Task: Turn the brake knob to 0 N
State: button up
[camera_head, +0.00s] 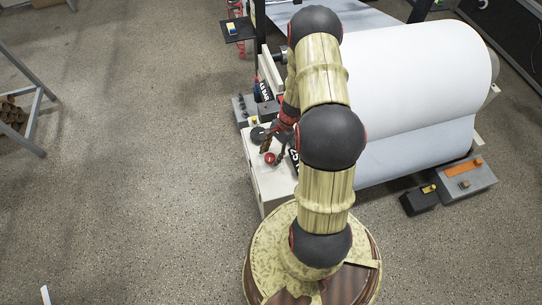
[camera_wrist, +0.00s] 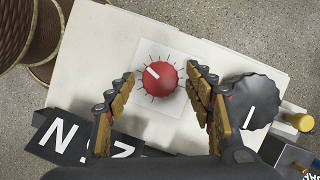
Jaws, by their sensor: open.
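The red brake knob (camera_wrist: 159,78) sits on a white plate ringed by tick marks in the wrist view. Its white pointer line points to the upper left. My gripper (camera_wrist: 160,73) is open, with one fingertip on each side of the knob. I cannot tell whether either finger touches it. A black readout (camera_wrist: 62,135) with an upside-down N and digits lies below; the fingers partly hide the digits. In the head view, the red knob (camera_head: 269,159) shows on top of the light cabinet, beside my gripper (camera_head: 272,146).
A larger black knob (camera_wrist: 252,100) with a white pointer stands close to the right finger, and a yellow button (camera_wrist: 298,121) is beyond it. In the head view, a big white paper roll (camera_head: 420,75) is right of my arm. The floor at left is mostly clear.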

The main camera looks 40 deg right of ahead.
jog(key=shift+f, duration=0.1)
jog(key=shift+c, duration=1.2)
jog(key=c, duration=0.9)
